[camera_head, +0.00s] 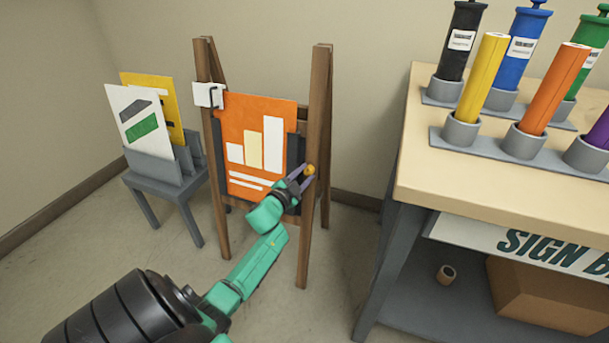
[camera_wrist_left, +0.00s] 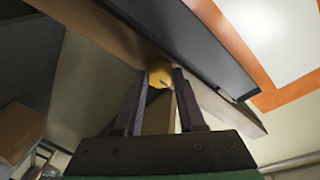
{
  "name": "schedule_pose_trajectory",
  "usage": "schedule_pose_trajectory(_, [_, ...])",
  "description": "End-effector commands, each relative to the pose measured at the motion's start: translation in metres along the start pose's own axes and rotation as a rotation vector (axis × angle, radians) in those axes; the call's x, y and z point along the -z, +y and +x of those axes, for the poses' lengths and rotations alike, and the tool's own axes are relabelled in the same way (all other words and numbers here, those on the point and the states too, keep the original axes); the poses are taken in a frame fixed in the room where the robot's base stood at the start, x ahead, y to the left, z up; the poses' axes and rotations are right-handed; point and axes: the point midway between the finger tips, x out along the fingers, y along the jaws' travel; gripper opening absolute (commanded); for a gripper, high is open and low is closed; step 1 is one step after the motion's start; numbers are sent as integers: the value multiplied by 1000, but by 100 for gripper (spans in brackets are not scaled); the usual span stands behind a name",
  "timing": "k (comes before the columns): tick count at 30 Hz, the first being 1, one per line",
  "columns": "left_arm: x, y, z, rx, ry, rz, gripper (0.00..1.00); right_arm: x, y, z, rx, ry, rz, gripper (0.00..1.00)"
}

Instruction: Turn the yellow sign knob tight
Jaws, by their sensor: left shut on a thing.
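The yellow knob (camera_head: 310,169) sits on the right leg of a wooden easel (camera_head: 316,120). My left gripper (camera_head: 303,174) reaches it from the front left and is shut on it. In the left wrist view the knob (camera_wrist_left: 160,75) lies between the two dark fingertips (camera_wrist_left: 161,88), against the wooden leg. How tight the knob is cannot be told. My right gripper is not in view.
A grey stand (camera_head: 152,168) with a white and a yellow sign is left of the easel. A workbench (camera_head: 500,190) with several coloured tubes in grey holders is at the right. A cardboard box (camera_head: 545,295) lies on its lower shelf. Floor shows between easel and bench.

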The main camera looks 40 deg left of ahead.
Motion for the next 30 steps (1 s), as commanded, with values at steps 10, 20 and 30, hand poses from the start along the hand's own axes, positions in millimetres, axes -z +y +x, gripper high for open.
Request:
schedule_pose_trajectory(10, [0, 0, 0, 0, 1, 0, 69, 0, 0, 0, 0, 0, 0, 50])
schedule_pose_trajectory(20, [0, 0, -12, -1, -1, -1, 69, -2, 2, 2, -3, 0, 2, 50])
schedule_pose_trajectory(30, [1, -1, -100, -3, -5, -2, 69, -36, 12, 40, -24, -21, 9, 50])
